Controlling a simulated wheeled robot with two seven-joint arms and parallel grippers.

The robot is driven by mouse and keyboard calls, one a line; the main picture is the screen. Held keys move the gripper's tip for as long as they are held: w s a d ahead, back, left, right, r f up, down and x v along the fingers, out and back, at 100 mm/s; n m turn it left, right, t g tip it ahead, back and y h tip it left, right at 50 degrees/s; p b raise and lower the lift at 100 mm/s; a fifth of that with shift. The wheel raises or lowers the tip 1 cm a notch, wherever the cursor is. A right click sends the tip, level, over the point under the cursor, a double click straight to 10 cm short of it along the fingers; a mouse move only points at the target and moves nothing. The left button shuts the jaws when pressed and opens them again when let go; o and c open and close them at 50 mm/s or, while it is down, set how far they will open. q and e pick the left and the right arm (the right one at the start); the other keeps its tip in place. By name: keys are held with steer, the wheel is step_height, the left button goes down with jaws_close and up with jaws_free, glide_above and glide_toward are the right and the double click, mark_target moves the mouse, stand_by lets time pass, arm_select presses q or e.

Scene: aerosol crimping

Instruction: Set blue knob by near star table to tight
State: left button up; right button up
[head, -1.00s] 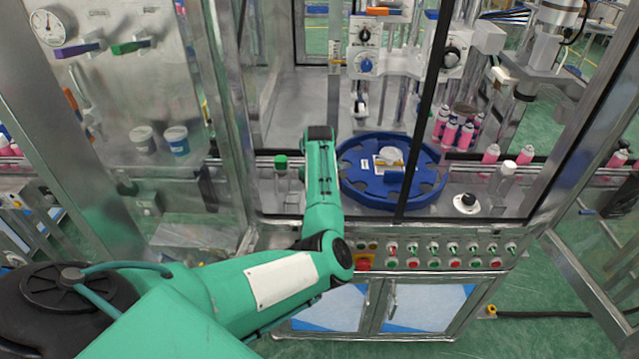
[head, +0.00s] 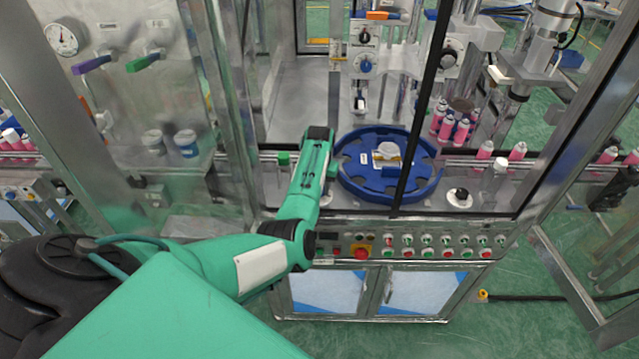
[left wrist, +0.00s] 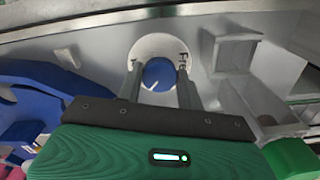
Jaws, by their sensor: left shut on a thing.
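The blue knob (left wrist: 159,74) sits on a round white dial (left wrist: 146,47) in the left wrist view. A white pointer line on it points to the lower left. "Free" is printed at the dial's right; a label at the left is mostly hidden by a finger. My left gripper (left wrist: 159,88) has a finger on each side of the knob and is shut on it. In the head view my left arm (head: 310,175) reaches to the left edge of the blue star table (head: 352,185) and hides this knob. My right gripper is not in view.
Another blue knob (head: 366,65) is on a panel behind the star table. Steel frame posts and a dark upright (head: 425,100) stand around the machine. A row of switches and a red button (head: 361,253) lie along the front. Pink cans (head: 447,124) stand at the right.

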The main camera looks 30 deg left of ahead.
arm_select(q)
steer(key=shift+a+m, duration=0.1)
steer(key=shift+m, duration=0.4)
steer(key=o, duration=1)
steer(key=shift+r, duration=0.1)
step_height(320, 180, up, 14)
steer(key=b, duration=0.4)
steer(key=shift+f, duration=0.2)
